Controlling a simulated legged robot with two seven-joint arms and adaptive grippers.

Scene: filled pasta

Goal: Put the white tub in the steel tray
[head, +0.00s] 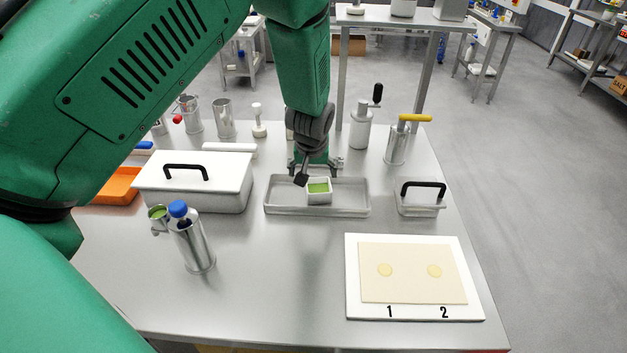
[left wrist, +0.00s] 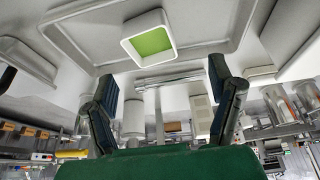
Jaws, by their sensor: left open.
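The white tub (head: 319,198) is small and square with green filling. It sits upright inside the steel tray (head: 277,208), near the tray's middle. In the left wrist view the tub (left wrist: 128,44) rests within the rim of the tray (left wrist: 205,60), with nothing gripping it. My left gripper (head: 317,167) is just behind and above the tub in the head view. My right gripper is not in view.
A white lidded box (head: 200,180) stands left of the tray. A blue-capped bottle (head: 193,240) stands front left. A small lidded container (head: 421,200) is at right. A white board (head: 354,300) with a dough sheet (head: 410,285) lies front right. The table front centre is clear.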

